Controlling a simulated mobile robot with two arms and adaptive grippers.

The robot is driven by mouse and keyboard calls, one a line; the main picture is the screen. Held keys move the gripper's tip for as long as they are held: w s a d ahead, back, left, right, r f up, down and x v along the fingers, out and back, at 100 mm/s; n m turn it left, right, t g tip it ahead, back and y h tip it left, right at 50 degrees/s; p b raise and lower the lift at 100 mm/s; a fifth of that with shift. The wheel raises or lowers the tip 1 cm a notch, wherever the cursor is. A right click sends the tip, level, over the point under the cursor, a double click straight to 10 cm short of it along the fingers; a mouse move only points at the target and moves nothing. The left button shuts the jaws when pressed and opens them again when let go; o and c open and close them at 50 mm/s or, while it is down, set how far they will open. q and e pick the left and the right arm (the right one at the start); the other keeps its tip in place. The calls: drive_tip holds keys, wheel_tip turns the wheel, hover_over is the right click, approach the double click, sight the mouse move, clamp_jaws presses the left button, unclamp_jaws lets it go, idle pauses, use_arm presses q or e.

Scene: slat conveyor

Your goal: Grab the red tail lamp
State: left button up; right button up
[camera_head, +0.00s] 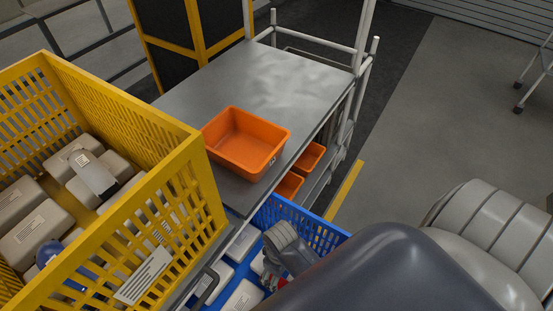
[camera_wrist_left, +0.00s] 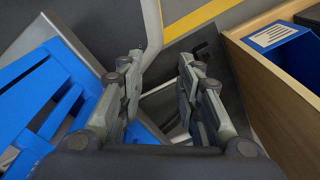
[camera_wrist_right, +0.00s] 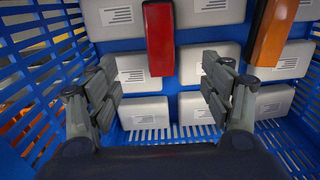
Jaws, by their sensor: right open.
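I cannot tell the remaining distance; nothing is visibly gripped. In the head view my right arm hides most of the lamp. My left gripper (camera_wrist_left: 158,75) is open and empty in the left wrist view, away from the lamp.
An orange lamp (camera_wrist_right: 270,35) lies right of the red one. In the head view, a yellow crate (camera_head: 160,125) of boxed parts stands at left, and an orange bin (camera_head: 246,143) sits on the grey table (camera_head: 270,80). The blue crate's walls surround the right gripper's area.

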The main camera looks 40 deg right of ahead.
wheel_tip(320, 180, down, 5)
drive_tip(key=b, duration=0.3)
drive_tip(key=shift+w+f, duration=0.1)
drive_tip(key=shift+f, duration=0.1)
drive_tip(key=shift+f+b, duration=0.2)
drive_tip(key=shift+b, duration=0.15)
wheel_tip(320, 180, down, 5)
drive_tip(key=shift+f+b, duration=0.1)
drive_tip(key=shift+b, duration=0.4)
drive_tip(key=shift+f+b, duration=0.45)
drive_tip(key=shift+f, duration=2.3)
use_arm(q)
wheel_tip(320, 180, down, 8)
drive_tip(key=w, duration=0.1)
drive_tip(key=shift+w+r, duration=0.15)
drive_tip(key=shift+r, duration=0.05)
use_arm(e)
drive_tip(key=shift+c, duration=0.3)
use_arm(q)
drive_tip(key=shift+w, duration=0.1)
use_arm(e)
drive_tip(key=c, duration=1.2)
